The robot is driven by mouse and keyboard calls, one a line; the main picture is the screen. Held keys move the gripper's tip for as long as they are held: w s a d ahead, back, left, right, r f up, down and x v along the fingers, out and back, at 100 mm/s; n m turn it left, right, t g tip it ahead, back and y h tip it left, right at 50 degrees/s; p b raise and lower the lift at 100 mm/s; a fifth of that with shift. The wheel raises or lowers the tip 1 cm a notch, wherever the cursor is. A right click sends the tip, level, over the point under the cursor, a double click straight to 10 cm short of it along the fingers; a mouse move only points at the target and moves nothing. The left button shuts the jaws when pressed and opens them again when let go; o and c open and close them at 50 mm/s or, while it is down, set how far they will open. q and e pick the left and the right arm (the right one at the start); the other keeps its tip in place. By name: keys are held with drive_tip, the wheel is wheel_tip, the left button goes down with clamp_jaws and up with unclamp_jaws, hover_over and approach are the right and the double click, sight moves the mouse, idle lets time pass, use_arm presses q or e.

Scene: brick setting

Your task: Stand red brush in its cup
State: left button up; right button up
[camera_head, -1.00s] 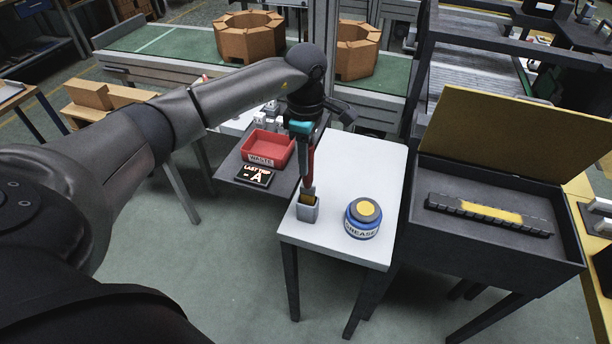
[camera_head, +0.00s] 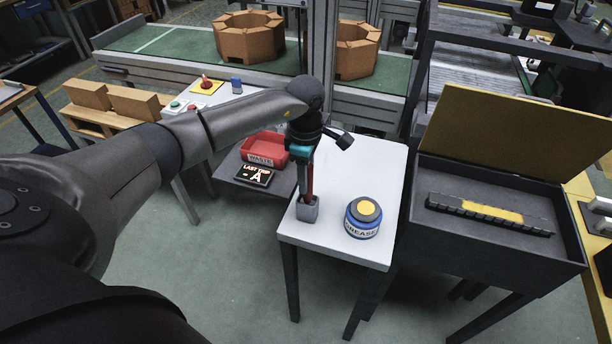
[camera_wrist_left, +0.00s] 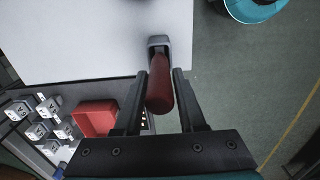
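The red brush (camera_head: 309,181) stands upright with its lower end inside the small grey cup (camera_head: 308,211) on the white table. The cup hides its bristles. In the left wrist view the red handle (camera_wrist_left: 160,88) lies between my two dark fingers, and the cup's rim (camera_wrist_left: 159,41) shows just beyond it. My right gripper is in neither view.
A blue grease jar (camera_head: 363,217) stands right of the cup on the white table (camera_head: 368,160). A red waste bin (camera_head: 265,149) and a black sign (camera_head: 254,176) are to the left. An open dark case (camera_head: 490,245) stands at the right.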

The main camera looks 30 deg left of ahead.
use_arm(q)
drive_tip(key=shift+o, duration=1.4)
wheel_tip(320, 180, up, 12)
drive_tip(key=shift+r, duration=0.2)
